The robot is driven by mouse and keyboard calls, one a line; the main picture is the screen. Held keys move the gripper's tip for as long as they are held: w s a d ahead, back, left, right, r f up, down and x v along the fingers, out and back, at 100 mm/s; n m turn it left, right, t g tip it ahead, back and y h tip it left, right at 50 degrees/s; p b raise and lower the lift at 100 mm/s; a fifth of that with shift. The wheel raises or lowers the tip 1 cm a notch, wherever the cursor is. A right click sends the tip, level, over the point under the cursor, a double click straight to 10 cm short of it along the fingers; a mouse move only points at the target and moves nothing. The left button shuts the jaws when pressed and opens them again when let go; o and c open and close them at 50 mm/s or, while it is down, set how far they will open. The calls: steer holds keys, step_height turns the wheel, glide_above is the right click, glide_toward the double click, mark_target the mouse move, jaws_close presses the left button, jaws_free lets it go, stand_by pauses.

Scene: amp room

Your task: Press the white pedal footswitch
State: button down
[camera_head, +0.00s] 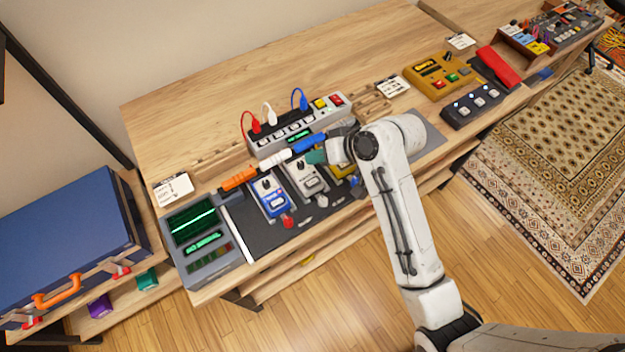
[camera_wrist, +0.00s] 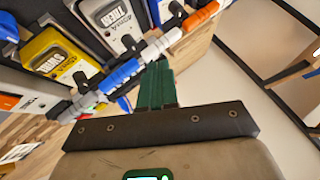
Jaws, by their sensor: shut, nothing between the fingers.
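The white pedal (camera_head: 304,180) stands on the dark pedal mat between a blue pedal (camera_head: 270,196) and a yellow pedal (camera_head: 343,168). It shows a small display and a rounded footswitch at its front end. In the wrist view the white pedal (camera_wrist: 113,22) is at the top, its footswitch beyond the coloured bar. My gripper (camera_head: 314,157) has green fingers and is shut and empty. In the head view it appears close behind the white pedal, over the bar. In the wrist view its fingers (camera_wrist: 157,68) stay apart from the pedal.
An orange, white and blue bar (camera_head: 275,160) runs behind the pedals. Behind it stands a grey power strip (camera_head: 300,128) with red, white and blue cables. A green-screened unit (camera_head: 200,238) is left of the mat. The wooden tabletop (camera_head: 210,100) behind is largely clear.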

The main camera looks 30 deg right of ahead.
steer(key=b, duration=0.5)
glide_above(316, 183)
step_height(316, 183, down, 6)
steer(key=shift+d+r, duration=0.1)
steer(key=shift+r, duration=0.1)
steer(key=shift+f, duration=0.9)
steer(key=shift+f, duration=0.1)
stand_by(0.7)
steer(key=shift+f, duration=0.35)
steer(key=shift+f+b, duration=0.35)
steer(key=shift+f, duration=0.15)
stand_by(0.7)
steer(key=shift+r+p, duration=0.95)
steer(key=shift+p, duration=0.05)
